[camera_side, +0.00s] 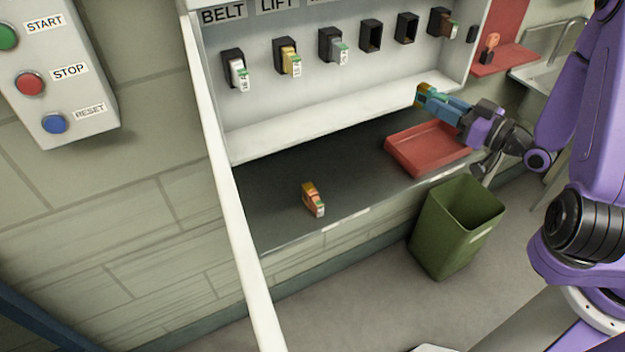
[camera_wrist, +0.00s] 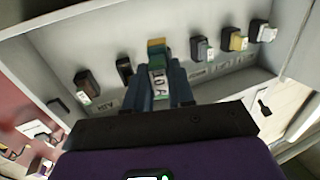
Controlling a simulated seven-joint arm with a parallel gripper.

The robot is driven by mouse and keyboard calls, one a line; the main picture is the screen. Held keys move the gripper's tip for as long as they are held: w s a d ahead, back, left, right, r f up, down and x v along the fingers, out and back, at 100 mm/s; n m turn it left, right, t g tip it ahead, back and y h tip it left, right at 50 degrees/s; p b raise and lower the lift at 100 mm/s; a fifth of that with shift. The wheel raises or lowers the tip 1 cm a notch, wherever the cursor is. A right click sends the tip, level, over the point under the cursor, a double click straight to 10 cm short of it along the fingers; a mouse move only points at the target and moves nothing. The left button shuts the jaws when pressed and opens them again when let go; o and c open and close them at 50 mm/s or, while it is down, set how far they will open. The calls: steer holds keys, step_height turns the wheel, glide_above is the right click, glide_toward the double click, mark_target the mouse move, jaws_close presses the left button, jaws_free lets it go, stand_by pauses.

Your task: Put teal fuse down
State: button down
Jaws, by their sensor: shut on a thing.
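My gripper (camera_side: 432,97) is shut on the teal fuse (camera_side: 424,92) and holds it in the air in front of the fuse panel, above the back of the red tray. In the wrist view the fuse (camera_wrist: 157,62) shows between the fingers of my gripper (camera_wrist: 160,85), with a pale label and a yellowish end pointing away. The red tray (camera_side: 398,159) sits on the dark counter (camera_side: 275,190). I cannot see any contact between the fuse and the tray or panel.
An orange fuse (camera_side: 313,199) lies on the counter at left. The panel's sockets hold a white fuse (camera_side: 238,73), a yellow fuse (camera_side: 290,57), a grey fuse (camera_side: 338,47) and a brown fuse (camera_side: 446,26); two sockets (camera_side: 371,36) are empty. A green bin (camera_side: 447,236) stands on the floor.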

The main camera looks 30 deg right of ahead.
steer(key=s+a+f+n+g+y, duration=0.2)
steer(key=s+a+n+y, duration=0.15)
steer(key=s, duration=0.25)
steer(key=s+a+f+n+g+y, duration=0.2)
steer(key=s+a+f+y, duration=0.1)
steer(key=s+a+y, duration=0.15)
glide_above(373, 191)
step_height(373, 191, down, 9)
steer(key=shift+f, duration=0.2)
steer(key=shift+w+f, duration=0.1)
steer(key=shift+f, duration=1.45)
steer(key=shift+f, duration=0.3)
